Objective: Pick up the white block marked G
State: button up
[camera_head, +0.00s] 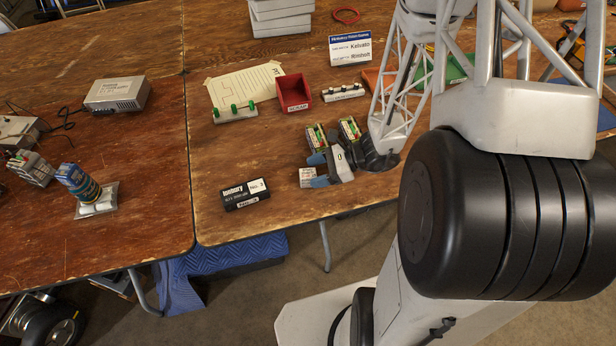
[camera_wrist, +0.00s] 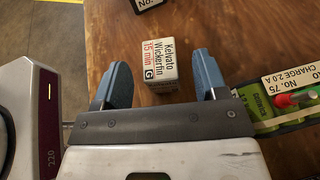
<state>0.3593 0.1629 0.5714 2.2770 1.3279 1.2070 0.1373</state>
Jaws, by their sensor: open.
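The white block marked G (camera_wrist: 158,70) stands on the wooden table, with "Kelvato Wickerfin 15 min" printed on it. It also shows in the head view as a small white block (camera_head: 307,176). My gripper (camera_wrist: 160,62) is open, with one blue finger on each side of the block. In the head view my gripper (camera_head: 317,170) is low over the table, right beside the block. The height of the fingertips relative to the block is hard to tell.
A charger labelled No. 75 (camera_wrist: 290,88) with green cells is close to the right finger. A black box labelled Ionbury (camera_head: 245,194) lies left of the block. Behind are a red scrap bin (camera_head: 294,93) and a rack with green pegs (camera_head: 236,112). The table's front edge is near.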

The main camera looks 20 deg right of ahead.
aim_at(312, 176)
jog(key=shift+x, duration=0.9)
jog(key=shift+c, duration=0.5)
jog(key=c, duration=0.9)
jog(key=shift+r, duration=0.2)
jog(key=shift+r, duration=0.65)
jog(key=shift+s+r, duration=0.3)
jog(key=shift+r, duration=0.2)
jog(key=shift+s+r, duration=0.3)
jog(key=shift+r, duration=0.2)
jog(key=s, duration=0.5)
jog(key=s+r, duration=0.1)
jog(key=s, duration=0.8)
jog(key=shift+s+d+r, duration=0.15)
jog(key=shift+s+d, duration=0.2)
jog(key=shift+s, duration=0.05)
